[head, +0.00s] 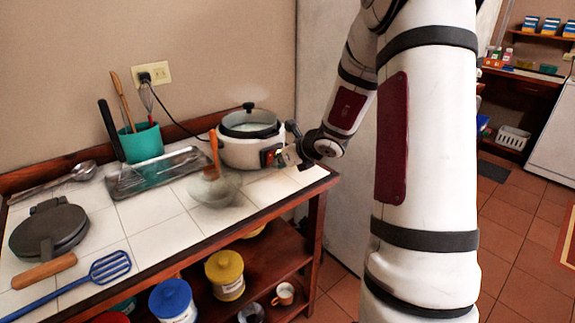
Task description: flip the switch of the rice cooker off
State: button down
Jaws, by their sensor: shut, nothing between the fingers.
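The white rice cooker (237,154) stands at the back right of the tiled counter, with a dark-rimmed glass lid (249,124) on it. Its cord runs to a wall outlet. A small dark panel with red (267,157) shows on its front right side, which I take to be the switch area. My gripper (279,157) is shut and empty, right at this panel. I cannot tell whether it touches the panel, and the switch position is too small to read.
A clear bowl (215,188) with a wooden-handled tool stands in front of the cooker. A metal tray (157,173), a teal utensil holder (140,142) and a waffle iron (48,231) are to the left. Lidded jars (225,275) stand on the shelf below.

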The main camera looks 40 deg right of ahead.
jog(key=shift+w, duration=0.25)
jog(key=shift+w+a+r, duration=0.1)
jog(key=shift+w+r, duration=0.2)
jog(key=shift+w, duration=0.15)
jog(key=shift+s+f, duration=0.1)
jog(key=shift+r+p, duration=0.7)
jog(key=shift+r, duration=0.15)
